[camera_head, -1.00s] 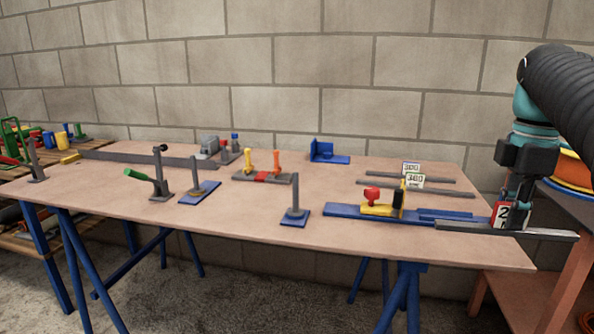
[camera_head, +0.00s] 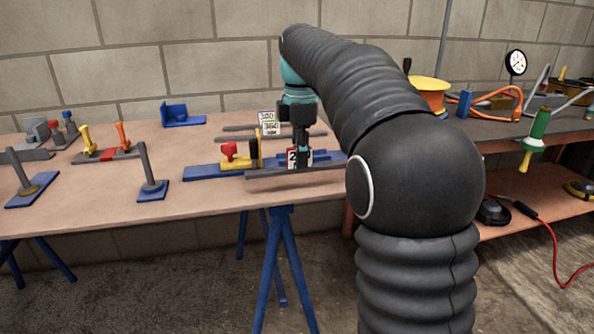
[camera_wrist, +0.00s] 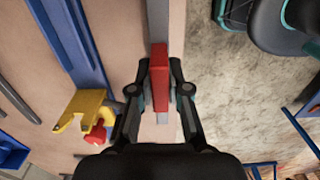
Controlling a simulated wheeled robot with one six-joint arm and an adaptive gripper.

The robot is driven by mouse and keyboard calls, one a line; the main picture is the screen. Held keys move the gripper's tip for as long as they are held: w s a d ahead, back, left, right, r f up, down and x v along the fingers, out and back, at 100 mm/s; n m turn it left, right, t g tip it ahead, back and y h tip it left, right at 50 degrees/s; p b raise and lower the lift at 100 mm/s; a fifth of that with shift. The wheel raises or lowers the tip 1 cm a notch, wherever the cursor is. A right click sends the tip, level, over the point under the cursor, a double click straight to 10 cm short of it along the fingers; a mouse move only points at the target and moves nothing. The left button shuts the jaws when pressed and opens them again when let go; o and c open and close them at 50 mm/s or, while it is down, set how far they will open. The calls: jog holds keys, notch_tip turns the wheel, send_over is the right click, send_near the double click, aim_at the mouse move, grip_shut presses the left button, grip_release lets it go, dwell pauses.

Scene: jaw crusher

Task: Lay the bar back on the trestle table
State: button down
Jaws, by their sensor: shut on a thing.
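A grey bar (camera_head: 265,174) with a red-and-white tag (camera_head: 293,158) is held near the front edge of the trestle table (camera_head: 100,200). My gripper (camera_head: 301,158) points down from above and is shut on the bar at the tag. In the wrist view, my gripper (camera_wrist: 160,92) has its fingers on both sides of the bar (camera_wrist: 158,25) and its red tag (camera_wrist: 159,75). The bar runs roughly along the table edge. I cannot tell whether it touches the tabletop. My arm hides its right end in the head view.
Two grey bars with number cards (camera_head: 269,122) lie behind. A blue fixture (camera_head: 213,170) with a yellow-and-red stop (camera_head: 235,155) is just beside the held bar. A blue-based post (camera_head: 150,175) stands left. A cluttered bench (camera_head: 545,140) is at right. Front tabletop is partly clear.

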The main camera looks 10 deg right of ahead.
aim_at(298, 171)
jog(key=shift+w+a+f, duration=0.25)
jog(key=shift+a+f, duration=0.05)
jog(key=shift+f, duration=0.15)
jog(key=shift+f+b, duration=0.35)
jog(key=shift+f, duration=1.4)
jog(key=shift+f, duration=0.1)
jog(key=c, duration=1.1)
grip_release()
jog(key=shift+c, duration=0.2)
notch_tip(298, 171, up, 12)
jog(key=shift+f+p, duration=0.15)
jog(key=shift+p, duration=0.7)
jog(key=shift+r, duration=0.25)
